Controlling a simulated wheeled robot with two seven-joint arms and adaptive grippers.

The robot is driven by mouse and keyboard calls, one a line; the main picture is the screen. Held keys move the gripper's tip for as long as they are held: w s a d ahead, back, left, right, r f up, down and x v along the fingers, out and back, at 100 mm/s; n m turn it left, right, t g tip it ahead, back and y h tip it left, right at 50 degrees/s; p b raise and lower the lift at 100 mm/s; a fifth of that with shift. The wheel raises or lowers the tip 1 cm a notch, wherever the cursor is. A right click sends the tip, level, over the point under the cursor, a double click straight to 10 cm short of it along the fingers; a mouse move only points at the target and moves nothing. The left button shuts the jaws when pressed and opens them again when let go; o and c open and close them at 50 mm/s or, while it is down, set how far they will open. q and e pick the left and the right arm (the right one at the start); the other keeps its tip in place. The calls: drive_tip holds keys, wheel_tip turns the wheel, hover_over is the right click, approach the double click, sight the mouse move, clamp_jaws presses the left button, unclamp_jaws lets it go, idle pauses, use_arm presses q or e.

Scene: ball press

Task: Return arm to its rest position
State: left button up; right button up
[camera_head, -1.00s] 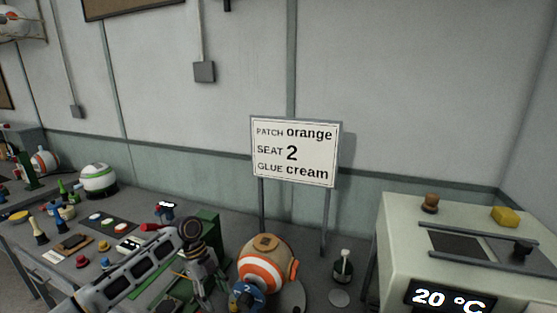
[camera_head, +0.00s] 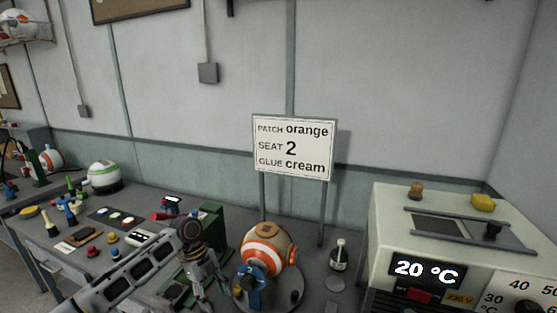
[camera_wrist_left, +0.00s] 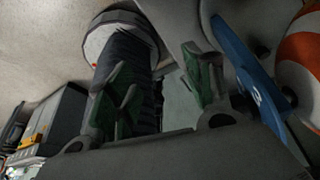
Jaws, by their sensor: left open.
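My left arm comes in from the left in the head view, and its gripper (camera_head: 203,290) hangs over the bench to the left of the ball. In the left wrist view the two green-padded fingers of the left gripper (camera_wrist_left: 165,85) stand apart with nothing visibly held between them. The orange-and-white ball (camera_head: 270,262) with a tan patch on top sits on a dark round base. A blue piece (camera_head: 250,285) is at its front left. In the wrist view the blue piece (camera_wrist_left: 250,75) and the ball (camera_wrist_left: 302,50) are beside the right finger. My right gripper is not seen.
A sign (camera_head: 292,147) stands behind the ball. A small bottle (camera_head: 339,253) is to its right, then a pale machine (camera_head: 385,225) showing 20 °C. A green block (camera_head: 213,225) stands behind my gripper. Small parts and a green-and-white ball (camera_head: 104,175) occupy the left bench.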

use_arm(q)
drive_tip(key=s+d+f+n+t, duration=0.3)
drive_tip(key=s+d+f+n, duration=0.6)
drive_tip(key=s, duration=0.4)
drive_tip(key=s+a+r+n+t+y, duration=0.2)
drive_tip(key=s+a+n+t+y, duration=0.15)
drive_tip(key=s+a+n, duration=0.95)
wheel_tip(320, 180, down, 33)
drive_tip(key=g, duration=0.2)
drive_tip(key=s+a+f, duration=0.3)
drive_tip(key=s+f, duration=1.7)
drive_tip(key=s, duration=0.3)
drive_tip(key=shift+n+g, duration=0.3)
drive_tip(key=shift+g, duration=0.15)
idle(0.5)
